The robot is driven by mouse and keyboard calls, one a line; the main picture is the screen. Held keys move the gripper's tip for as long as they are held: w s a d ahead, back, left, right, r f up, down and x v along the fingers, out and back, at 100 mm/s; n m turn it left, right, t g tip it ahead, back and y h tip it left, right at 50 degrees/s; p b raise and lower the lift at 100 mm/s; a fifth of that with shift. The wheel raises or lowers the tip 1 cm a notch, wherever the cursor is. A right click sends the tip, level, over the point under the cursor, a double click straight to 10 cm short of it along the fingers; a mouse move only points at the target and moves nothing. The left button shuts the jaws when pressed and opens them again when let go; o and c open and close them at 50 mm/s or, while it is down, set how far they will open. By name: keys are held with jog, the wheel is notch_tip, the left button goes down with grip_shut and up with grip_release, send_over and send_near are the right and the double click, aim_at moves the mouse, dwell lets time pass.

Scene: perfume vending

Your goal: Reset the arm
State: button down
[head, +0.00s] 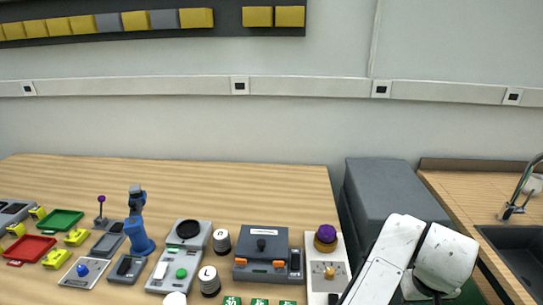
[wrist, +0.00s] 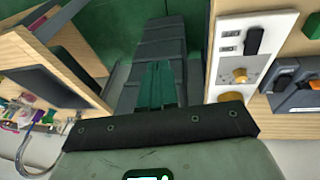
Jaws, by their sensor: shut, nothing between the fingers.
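A white panel (head: 314,267) with gold and purple knobs stands at the right edge of the wooden table (head: 255,178); it also shows in the wrist view (wrist: 223,55). Several devices and trays crowd the table's front. A grey block (head: 385,185) stands beside the sink counter (head: 470,185).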

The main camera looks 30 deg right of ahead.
jog(key=w+d+r+n+t+h, duration=0.1)
jog(key=d+r+h, duration=0.15)
jog(key=d, duration=0.25)
jog(key=s+a+f+n+y, duration=0.2)
jog(key=s+a+f, duration=0.3)
jog(key=a+f, duration=0.3)
jog(key=s+a+f+n+g+y, duration=0.1)
jog(key=s+a+f+n+y, duration=0.2)
jog(key=a+f, duration=0.6)
jog(key=s+a, duration=0.2)
jog(key=a, duration=0.4)
jog(key=shift+a+f+b, duration=0.15)
jog(key=shift+f+b, duration=0.05)
jog(key=shift+b, duration=0.2)
